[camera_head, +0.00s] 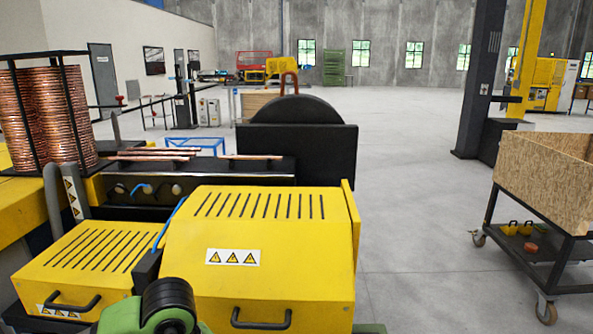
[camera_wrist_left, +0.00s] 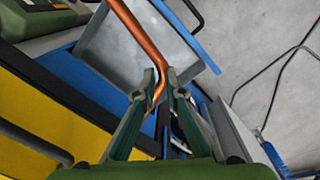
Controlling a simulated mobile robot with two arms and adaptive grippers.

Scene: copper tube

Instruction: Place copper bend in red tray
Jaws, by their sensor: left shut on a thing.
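In the left wrist view, my left gripper (camera_wrist_left: 161,92) is shut on a bent copper tube (camera_wrist_left: 142,36), the copper bend. One leg runs up to the top edge of the view and the other passes down between the fingers. The held tube cannot be made out in the head view. There, a green and dark part of my own arm shows at the bottom, with no fingers visible. I cannot make out a red tray in either view. My right gripper is not in view.
A yellow machine (camera_head: 258,250) with a black disc (camera_head: 292,108) fills the front of the head view. Copper coils (camera_head: 47,115) stand at left. A wooden box on a cart (camera_head: 545,170) stands at right. A grey metal tray (camera_wrist_left: 100,58) lies behind the tube. Open floor lies at centre right.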

